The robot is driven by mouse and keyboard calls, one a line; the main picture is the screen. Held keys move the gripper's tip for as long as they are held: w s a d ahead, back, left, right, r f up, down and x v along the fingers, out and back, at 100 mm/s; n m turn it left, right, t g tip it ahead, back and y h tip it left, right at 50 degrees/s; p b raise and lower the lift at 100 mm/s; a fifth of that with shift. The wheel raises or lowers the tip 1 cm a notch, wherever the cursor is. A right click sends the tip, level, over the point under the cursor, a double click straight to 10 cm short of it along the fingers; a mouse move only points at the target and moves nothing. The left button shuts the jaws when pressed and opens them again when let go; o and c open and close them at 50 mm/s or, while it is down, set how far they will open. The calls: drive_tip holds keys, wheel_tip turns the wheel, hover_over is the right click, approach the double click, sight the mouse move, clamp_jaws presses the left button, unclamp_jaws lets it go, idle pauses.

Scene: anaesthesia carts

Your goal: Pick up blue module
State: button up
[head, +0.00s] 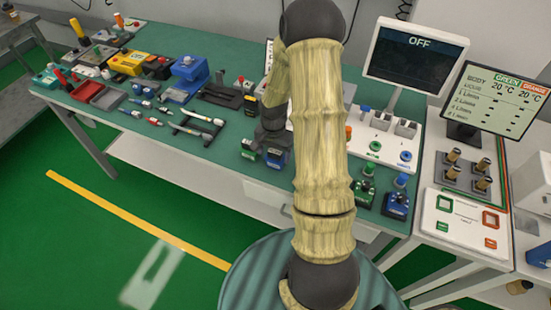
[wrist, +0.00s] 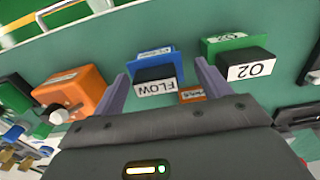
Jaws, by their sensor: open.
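The blue module (wrist: 152,58) has a black front block with a white "FLOW" label. In the wrist view it lies between the two fingers of my gripper (wrist: 161,72), which is open, with a gap visible on each side. In the head view the blue module (head: 277,158) stands near the front edge of the green bench, below the dark end of my arm. My arm hides part of the area around it, and the fingers are hard to make out there.
A green "O2" module (wrist: 226,43) stands close to the right finger in the wrist view. An orange module (wrist: 72,88) stands left of the left finger. A small orange label piece (wrist: 192,95) shows between the fingers. A screen reading OFF (head: 412,55) stands at the back right.

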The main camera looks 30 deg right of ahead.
sight(275, 158)
drive_tip(key=f, duration=0.4)
drive_tip(key=shift+s+p, duration=0.25)
drive_tip(key=shift+p, duration=0.15)
drive_tip(key=c, duration=0.8)
